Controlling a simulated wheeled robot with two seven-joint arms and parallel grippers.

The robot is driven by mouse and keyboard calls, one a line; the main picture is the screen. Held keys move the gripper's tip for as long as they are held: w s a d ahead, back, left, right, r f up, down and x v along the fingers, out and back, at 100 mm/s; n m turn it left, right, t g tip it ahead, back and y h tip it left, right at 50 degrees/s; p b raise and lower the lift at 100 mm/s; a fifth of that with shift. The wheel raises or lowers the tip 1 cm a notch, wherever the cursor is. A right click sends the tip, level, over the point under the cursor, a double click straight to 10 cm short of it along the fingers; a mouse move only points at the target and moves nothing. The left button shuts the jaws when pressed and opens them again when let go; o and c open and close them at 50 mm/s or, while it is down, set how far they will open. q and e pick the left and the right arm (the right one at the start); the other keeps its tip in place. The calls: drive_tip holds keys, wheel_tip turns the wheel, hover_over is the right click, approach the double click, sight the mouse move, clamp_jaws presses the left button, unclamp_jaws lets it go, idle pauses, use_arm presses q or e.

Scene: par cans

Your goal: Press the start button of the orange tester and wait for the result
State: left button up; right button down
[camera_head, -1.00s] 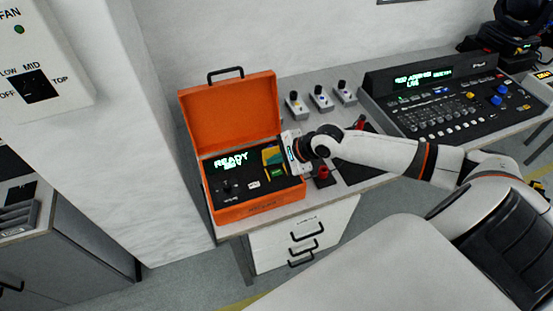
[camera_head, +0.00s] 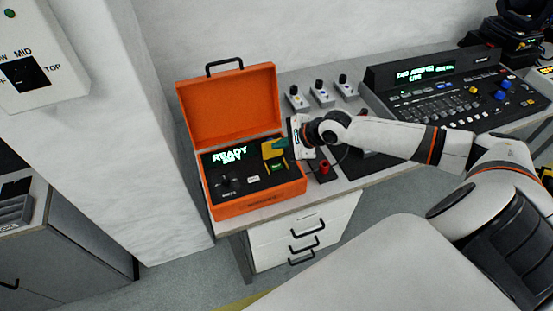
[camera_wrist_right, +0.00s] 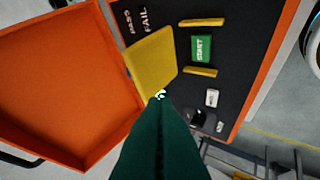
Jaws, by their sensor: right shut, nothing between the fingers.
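The orange tester (camera_head: 243,206) stands on the bench with its lid (camera_head: 228,108) open. Its display (camera_head: 229,155) glows "READY" with a smaller second line I cannot read surely. The green start button (camera_head: 278,168) is uncovered between yellow rails; it also shows in the right wrist view (camera_wrist_right: 201,49). A yellow flap (camera_wrist_right: 152,62) stands raised beside the button. My right gripper (camera_wrist_right: 160,96), with dark green fingers, is shut and empty at the flap's edge, to the side of the button; I cannot tell whether it touches the flap. My left gripper is not in view.
PASS and FAIL labels (camera_wrist_right: 136,20) are on the tester panel. A red-topped device (camera_head: 324,168) stands just right of the tester. Several small switch boxes (camera_head: 321,95) are behind, and a mixing console (camera_head: 450,95) is at right. A wall column stands left.

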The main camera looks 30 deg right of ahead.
drive_tip(key=b, duration=0.5)
hover_over(280, 169)
wheel_tip(280, 169, down, 4)
drive_tip(key=shift+f, duration=1.35)
idle(0.6)
drive_tip(key=shift+f+p, duration=0.25)
drive_tip(key=shift+p, duration=0.05)
drive_tip(key=shift+f, duration=0.2)
